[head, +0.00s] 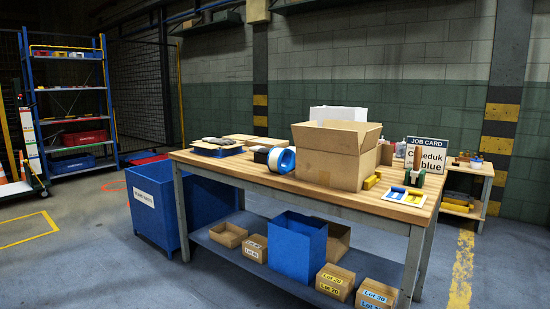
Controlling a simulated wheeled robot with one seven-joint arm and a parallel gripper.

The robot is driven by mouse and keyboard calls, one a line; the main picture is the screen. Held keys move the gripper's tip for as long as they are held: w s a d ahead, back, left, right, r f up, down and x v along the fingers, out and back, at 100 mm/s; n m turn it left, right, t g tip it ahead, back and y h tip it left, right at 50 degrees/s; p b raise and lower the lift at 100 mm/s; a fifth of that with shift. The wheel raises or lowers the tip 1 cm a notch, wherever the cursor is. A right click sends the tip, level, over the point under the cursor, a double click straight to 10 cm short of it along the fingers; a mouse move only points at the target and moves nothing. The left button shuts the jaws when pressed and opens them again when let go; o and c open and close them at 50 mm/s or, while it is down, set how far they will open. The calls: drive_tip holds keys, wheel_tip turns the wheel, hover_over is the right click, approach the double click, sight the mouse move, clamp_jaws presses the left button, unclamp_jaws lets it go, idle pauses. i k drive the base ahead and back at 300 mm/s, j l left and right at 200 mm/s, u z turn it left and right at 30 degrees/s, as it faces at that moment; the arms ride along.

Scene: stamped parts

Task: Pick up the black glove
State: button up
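My gripper is not in view.
An open cardboard box (330,162) stands mid-bench, with blue and black rolls (281,160) to its left. A sign (427,147) and a yellow-and-blue card (405,194) are at right. A blue bin (155,207) stands left of the bench. Floor is free in front.

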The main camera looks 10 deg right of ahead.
sight(263, 150)
drive_tip(key=i, duration=0.25)
drive_tip(key=i+j+z, duration=0.1)
drive_tip(key=i+j, duration=0.4)
drive_tip(key=i, duration=0.2)
drive_tip(key=i+j+z, duration=0.1)
drive_tip(key=i+j, duration=0.5)
drive_tip(key=i, duration=0.05)
